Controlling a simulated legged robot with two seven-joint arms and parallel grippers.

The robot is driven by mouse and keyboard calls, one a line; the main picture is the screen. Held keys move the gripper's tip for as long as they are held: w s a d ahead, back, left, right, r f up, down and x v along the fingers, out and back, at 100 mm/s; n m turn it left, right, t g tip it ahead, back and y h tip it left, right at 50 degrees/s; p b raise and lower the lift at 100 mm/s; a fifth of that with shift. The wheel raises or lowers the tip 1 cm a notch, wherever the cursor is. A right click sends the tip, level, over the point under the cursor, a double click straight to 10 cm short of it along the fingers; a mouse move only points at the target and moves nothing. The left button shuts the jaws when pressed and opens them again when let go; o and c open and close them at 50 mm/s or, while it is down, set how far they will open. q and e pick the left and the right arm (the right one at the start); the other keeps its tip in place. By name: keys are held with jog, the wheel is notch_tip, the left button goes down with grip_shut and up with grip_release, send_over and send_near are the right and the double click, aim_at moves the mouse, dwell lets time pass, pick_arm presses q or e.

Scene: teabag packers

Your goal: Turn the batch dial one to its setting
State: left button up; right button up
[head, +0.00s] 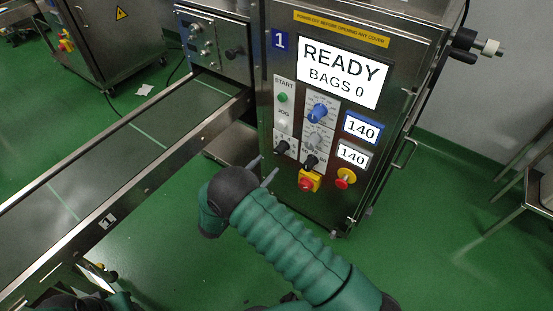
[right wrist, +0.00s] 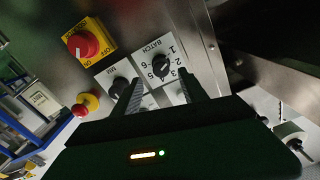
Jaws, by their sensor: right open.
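The batch dial is a black knob (right wrist: 160,66) on a white plate marked BATCH with several numerals around it, in the right wrist view. In the head view it shows small at the lower left of the control panel (head: 282,147). I cannot tell which numeral it points to. My right gripper (head: 263,169) is open and empty, in front of and below the dial, apart from it. In the right wrist view its two fingers (right wrist: 160,78) stand apart, with the dial seen between and beyond their tips. My left gripper is not in view.
A second black dial (right wrist: 121,88) sits beside it. A red and yellow main switch (head: 309,181) and a red button (head: 345,178) are close by. The screen (head: 343,72) reads READY, BAGS 0; two displays read 140. A conveyor (head: 140,145) runs along the left.

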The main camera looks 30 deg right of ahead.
aim_at(277, 153)
jog(key=b+x, duration=0.1)
jog(key=x, duration=0.4)
jog(key=shift+w+d+f+b, duration=0.1)
jog(key=shift+w+d+b, duration=0.05)
jog(key=shift+b, duration=0.15)
jog(key=shift+w+d, duration=0.25)
jog(key=shift+d, duration=0.4)
jog(key=shift+c, duration=0.3)
grip_shut()
